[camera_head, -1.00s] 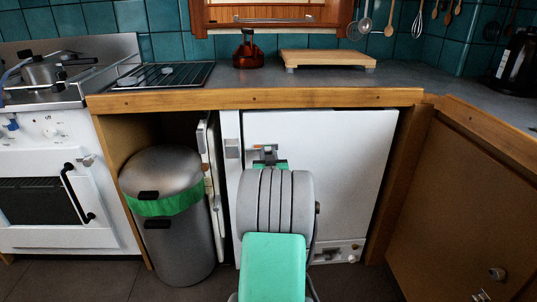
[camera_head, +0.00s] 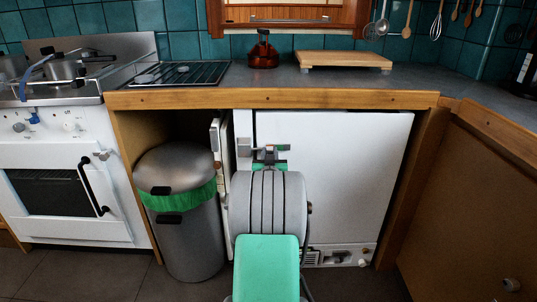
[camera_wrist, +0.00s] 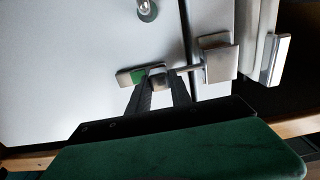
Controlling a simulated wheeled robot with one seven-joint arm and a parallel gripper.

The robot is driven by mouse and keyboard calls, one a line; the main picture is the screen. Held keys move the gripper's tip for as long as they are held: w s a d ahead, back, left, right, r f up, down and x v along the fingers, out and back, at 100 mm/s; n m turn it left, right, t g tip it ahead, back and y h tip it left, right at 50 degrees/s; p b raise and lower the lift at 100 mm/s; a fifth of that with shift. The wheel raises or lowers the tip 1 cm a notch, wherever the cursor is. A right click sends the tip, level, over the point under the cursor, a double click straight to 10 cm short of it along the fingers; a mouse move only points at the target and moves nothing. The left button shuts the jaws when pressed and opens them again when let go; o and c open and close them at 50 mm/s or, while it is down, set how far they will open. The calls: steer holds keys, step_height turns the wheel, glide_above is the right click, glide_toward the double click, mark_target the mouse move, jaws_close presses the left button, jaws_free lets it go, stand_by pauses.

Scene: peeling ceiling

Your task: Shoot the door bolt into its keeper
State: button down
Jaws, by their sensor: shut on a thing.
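The door bolt is on the white door (camera_head: 340,170). In the wrist view its metal plate with a green patch (camera_wrist: 135,76) lies left of the bolt's knob (camera_wrist: 157,82). A thin rod runs from the knob to the blocky metal keeper (camera_wrist: 218,60), across the dark door gap. The rod's tip meets the keeper's edge; I cannot tell how deep it sits. In the head view the keeper (camera_head: 243,147) is left of the bolt. My gripper (camera_wrist: 160,90) is shut on the knob with its two dark fingers; it also shows in the head view (camera_head: 269,156), partly hidden by my arm.
A steel bin (camera_head: 180,225) with a green band stands left of the door, in the open bay. The wooden counter edge (camera_head: 290,98) runs just above. A brown cabinet (camera_head: 470,200) closes off the right side. The floor in front is tiled.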

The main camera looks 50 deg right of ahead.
steer(key=c, duration=1.4)
jaws_free()
steer(key=shift+w+a, duration=0.25)
steer(key=shift+w, duration=0.1)
steer(key=shift+c, duration=0.2)
steer(key=shift+s, duration=0.25)
steer(key=p+v, duration=0.1)
steer(key=v, duration=0.6)
steer(key=shift+a+p, duration=0.2)
steer(key=shift+p, duration=0.2)
steer(key=shift+s, duration=0.1)
